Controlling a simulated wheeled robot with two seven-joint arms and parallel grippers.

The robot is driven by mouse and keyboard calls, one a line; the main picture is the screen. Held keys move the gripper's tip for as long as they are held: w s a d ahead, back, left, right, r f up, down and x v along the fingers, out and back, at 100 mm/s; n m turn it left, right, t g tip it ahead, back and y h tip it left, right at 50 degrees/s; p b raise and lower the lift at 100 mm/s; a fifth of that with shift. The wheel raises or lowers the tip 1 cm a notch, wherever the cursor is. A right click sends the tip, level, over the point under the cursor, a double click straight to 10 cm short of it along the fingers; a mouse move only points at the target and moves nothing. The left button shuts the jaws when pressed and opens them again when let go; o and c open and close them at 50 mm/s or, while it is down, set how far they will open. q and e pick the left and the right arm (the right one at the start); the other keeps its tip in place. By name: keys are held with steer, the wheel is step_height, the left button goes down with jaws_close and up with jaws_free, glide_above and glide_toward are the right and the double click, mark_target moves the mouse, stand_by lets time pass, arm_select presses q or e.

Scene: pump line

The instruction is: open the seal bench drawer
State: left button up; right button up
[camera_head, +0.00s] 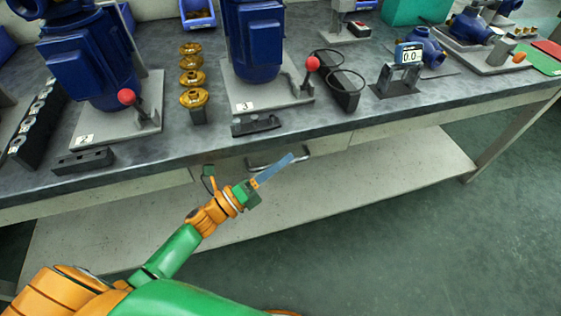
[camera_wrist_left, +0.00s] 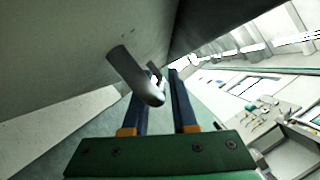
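The seal bench drawer (camera_head: 330,146) is a pale front under the dark bench top in the head view, and it looks shut. Its metal bar handle (camera_head: 262,166) is partly hidden behind my left gripper (camera_head: 289,159). In the left wrist view the handle (camera_wrist_left: 133,75) crosses in front of one finger, and its near end shows between the two blue fingers. My left gripper (camera_wrist_left: 164,75) is open, its fingers apart at the handle; I cannot tell whether they touch it. My right gripper is not in view.
The bench top (camera_head: 290,135) overhangs the drawer. On it stand blue pumps (camera_head: 252,45), a stack of brass parts (camera_head: 194,78) and a gauge (camera_head: 409,54). A lower shelf (camera_head: 400,170) runs beneath. The green floor (camera_head: 430,250) in front is clear.

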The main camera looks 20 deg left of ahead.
arm_select(q)
jaws_close()
stand_by(1.2)
